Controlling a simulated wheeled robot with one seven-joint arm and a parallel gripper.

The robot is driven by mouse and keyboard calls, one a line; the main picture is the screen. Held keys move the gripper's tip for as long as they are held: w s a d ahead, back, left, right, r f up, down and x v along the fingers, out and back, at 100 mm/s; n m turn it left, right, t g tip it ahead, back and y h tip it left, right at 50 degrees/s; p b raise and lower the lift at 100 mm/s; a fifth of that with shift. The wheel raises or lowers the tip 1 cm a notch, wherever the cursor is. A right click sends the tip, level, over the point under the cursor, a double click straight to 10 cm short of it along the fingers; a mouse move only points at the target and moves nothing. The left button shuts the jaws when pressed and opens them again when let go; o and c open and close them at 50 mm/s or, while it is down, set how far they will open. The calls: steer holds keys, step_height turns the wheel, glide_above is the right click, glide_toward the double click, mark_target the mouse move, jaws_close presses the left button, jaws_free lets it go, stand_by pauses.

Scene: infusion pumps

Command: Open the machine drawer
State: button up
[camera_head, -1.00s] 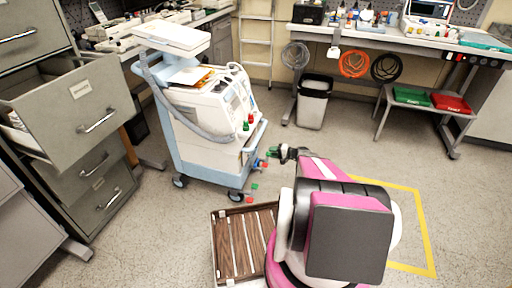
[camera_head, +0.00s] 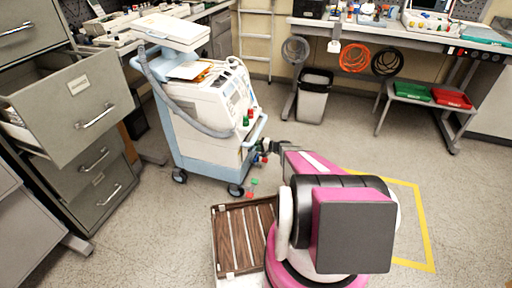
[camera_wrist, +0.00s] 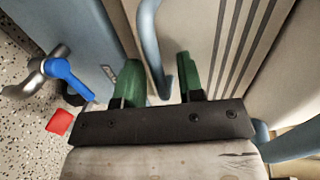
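The machine (camera_head: 205,110) is a white and light-blue wheeled unit left of centre in the head view. My gripper (camera_head: 266,148) is at its right side, low by the light-blue rail, and looks small and partly hidden there. In the wrist view my gripper (camera_wrist: 158,76) has two green fingers spread apart. A light-blue bar-like handle (camera_wrist: 156,50) of the machine runs down between the fingers, with gaps visible on both sides. Pale panels (camera_wrist: 205,35) lie behind it. I cannot make out the drawer's edges clearly, and no drawer opening shows.
A grey filing cabinet (camera_head: 82,95) with an upper drawer pulled out stands at the left. A wooden slatted tray (camera_head: 240,238) is near my base. A blue lever (camera_wrist: 66,75) and a red one (camera_wrist: 60,122) stick out left of my fingers.

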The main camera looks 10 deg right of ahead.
jaws_close()
steer(key=f+v, duration=0.2)
steer(key=v, duration=0.8)
steer(key=f+v, duration=0.2)
steer(key=v, duration=0.9)
steer(key=shift+s+d, duration=0.4)
steer(key=shift+d, duration=0.2)
steer(key=shift+f, duration=0.1)
jaws_free()
